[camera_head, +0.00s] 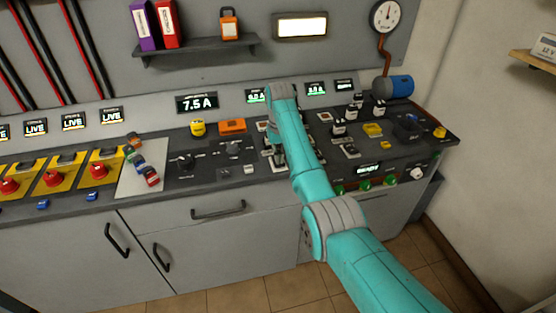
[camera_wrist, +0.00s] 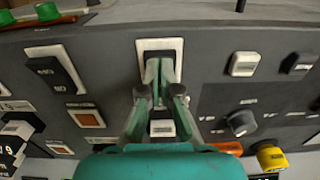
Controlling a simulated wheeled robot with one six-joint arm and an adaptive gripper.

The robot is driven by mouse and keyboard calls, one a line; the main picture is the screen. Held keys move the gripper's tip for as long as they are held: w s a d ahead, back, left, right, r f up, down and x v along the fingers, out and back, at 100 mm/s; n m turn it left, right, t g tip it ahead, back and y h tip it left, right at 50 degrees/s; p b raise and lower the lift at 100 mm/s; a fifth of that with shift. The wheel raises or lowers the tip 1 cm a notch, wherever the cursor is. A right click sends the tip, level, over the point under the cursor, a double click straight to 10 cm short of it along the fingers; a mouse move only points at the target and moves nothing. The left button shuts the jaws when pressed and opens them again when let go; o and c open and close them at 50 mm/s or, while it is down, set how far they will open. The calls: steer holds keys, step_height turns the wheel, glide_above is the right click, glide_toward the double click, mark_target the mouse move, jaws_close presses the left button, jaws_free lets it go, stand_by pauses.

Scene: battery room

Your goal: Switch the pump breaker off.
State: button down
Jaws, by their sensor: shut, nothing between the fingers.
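My gripper (camera_wrist: 160,72) is shut and empty. In the wrist view its fingertips overlap the lower part of a white-framed switch (camera_wrist: 160,45); I cannot tell whether they touch it, and they hide part of it. A white-framed dark rocker (camera_wrist: 55,70) with white lettering is to the left. A small white switch (camera_wrist: 161,128) shows between the fingers. I cannot read which switch is the pump breaker, nor the centre switch's position. In the head view my arm hides most of the gripper (camera_head: 278,160), which is low at the sloped console (camera_head: 205,170).
A dark knob (camera_wrist: 241,122) and a pale button (camera_wrist: 243,64) lie right of the fingers. In the head view, red knobs on yellow panels (camera_head: 55,179) stand at left. A shelf (camera_head: 195,50) hangs above the console.

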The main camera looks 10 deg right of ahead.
steer(key=shift+f, duration=0.35)
steer(key=shift+r, duration=3.55)
